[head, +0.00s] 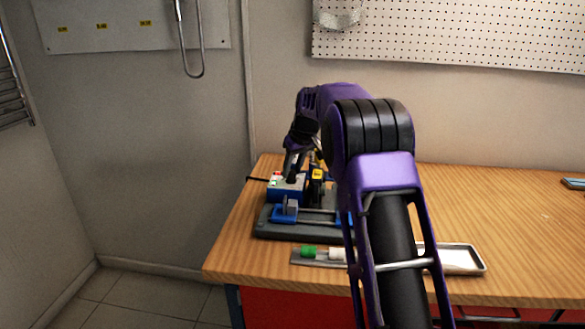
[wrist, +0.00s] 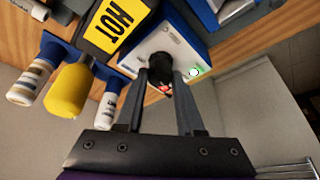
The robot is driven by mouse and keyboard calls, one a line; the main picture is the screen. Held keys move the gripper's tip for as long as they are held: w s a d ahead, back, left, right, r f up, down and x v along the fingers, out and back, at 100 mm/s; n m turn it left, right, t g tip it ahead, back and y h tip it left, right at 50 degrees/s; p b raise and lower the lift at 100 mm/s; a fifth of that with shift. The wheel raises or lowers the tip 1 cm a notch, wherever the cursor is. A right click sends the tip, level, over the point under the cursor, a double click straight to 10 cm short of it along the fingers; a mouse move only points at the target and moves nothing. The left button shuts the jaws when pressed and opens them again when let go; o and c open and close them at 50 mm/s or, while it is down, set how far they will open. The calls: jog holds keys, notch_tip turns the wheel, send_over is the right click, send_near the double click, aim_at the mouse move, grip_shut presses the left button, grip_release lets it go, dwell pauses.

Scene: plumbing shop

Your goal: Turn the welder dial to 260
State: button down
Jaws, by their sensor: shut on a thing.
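The welder is a blue box with a white panel (wrist: 178,42), seen from close up in the wrist view. It also shows as a small blue body (head: 285,190) on the workbench in the head view. A black dial (wrist: 161,64) with a red mark sits on the panel, partly hidden between the fingers. My gripper (wrist: 160,82) is shut on the dial, one finger on each side of it. A green light (wrist: 194,72) glows beside the dial. The number that the dial points to cannot be read. In the head view my arm hides part of the welder.
A yellow HOT sign (wrist: 115,25) stands close beside the welder. A yellow-bodied tool (wrist: 72,88) and white cylinders (wrist: 24,88) hang near it. A tray (head: 462,257) with a green-ended piece (head: 309,252) lies at the bench's front.

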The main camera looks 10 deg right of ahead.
jog(key=m+p, duration=0.1)
jog(key=m, duration=0.1)
jog(key=m+h+p, duration=0.1)
jog(key=m, duration=0.1)
jog(key=shift+a+r+h, duration=0.15)
jog(key=shift+h, duration=0.15)
jog(key=m+h+p, duration=0.1)
jog(key=m+p, duration=0.2)
jog(key=m, duration=0.1)
jog(key=shift+a+h, duration=0.15)
jog(key=shift+h, duration=0.25)
jog(key=m+h+p, duration=0.1)
jog(key=m, duration=0.2)
jog(key=shift+p, duration=0.3)
jog(key=shift+w+m+g+h+p, duration=0.1)
jog(key=shift+m+g+h+p, duration=0.35)
jog(key=shift+m, duration=1.45)
jog(key=shift+g, duration=0.25)
jog(key=c, duration=0.5)
grip_release()
jog(key=shift+c, duration=0.2)
jog(key=v, duration=1.7)
jog(key=shift+a, duration=0.15)
